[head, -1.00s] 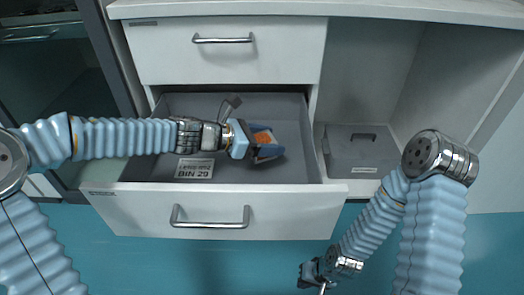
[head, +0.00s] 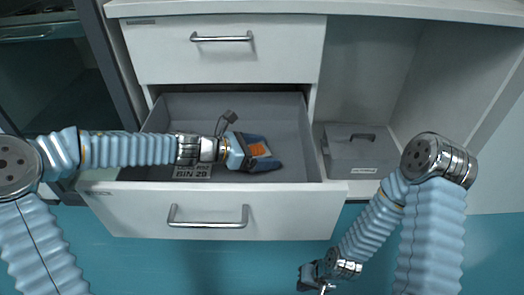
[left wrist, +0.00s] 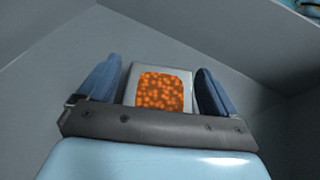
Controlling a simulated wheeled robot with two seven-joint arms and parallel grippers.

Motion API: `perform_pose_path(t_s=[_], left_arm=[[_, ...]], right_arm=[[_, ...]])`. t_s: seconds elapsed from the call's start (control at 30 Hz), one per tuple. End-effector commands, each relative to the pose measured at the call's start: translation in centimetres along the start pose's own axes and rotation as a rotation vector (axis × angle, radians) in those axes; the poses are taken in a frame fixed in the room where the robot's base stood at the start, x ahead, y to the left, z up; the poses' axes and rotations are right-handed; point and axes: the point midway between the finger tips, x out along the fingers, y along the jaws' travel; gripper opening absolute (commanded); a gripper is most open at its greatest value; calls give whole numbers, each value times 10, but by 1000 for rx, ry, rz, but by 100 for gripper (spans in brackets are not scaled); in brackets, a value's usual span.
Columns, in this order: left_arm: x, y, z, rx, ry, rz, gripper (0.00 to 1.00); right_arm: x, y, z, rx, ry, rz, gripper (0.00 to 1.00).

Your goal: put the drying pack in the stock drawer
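The drying pack (head: 259,149) is a pale grey packet with an orange beaded patch. It sits between the blue fingers of my left gripper (head: 262,151), over the inside of the open stock drawer (head: 283,118). In the left wrist view the pack (left wrist: 161,91) lies between both fingers (left wrist: 160,92), and the grey drawer walls show behind. I cannot tell whether the pack touches the drawer floor. My right gripper (head: 312,284) is low at the front, away from the drawer; its fingers are too small to read.
A label reading BIN 29 (head: 192,171) is inside the drawer, partly covered by my left arm. A shut drawer (head: 225,58) is above. A grey lidded box (head: 362,152) stands in the open compartment at right. The drawer's right part is clear.

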Motion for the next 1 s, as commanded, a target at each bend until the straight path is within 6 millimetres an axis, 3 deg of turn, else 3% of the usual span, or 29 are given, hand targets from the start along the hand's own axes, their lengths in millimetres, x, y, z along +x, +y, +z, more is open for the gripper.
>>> perform_pose_path(t_s=[0.37, 0.8, 1.0], left_arm=[[-4, 0, 3, 0, 0, 1, 96], [-96, 1, 3, 1, 2, 6, 96], [-118, 0, 2, 1, 0, 1, 96]], right_arm=[[-4, -1, 0, 0, 0, 0, 0], [-11, -3, -1, 1, 3, 2, 0], [-14, -4, -1, 1, 4, 3, 0]])
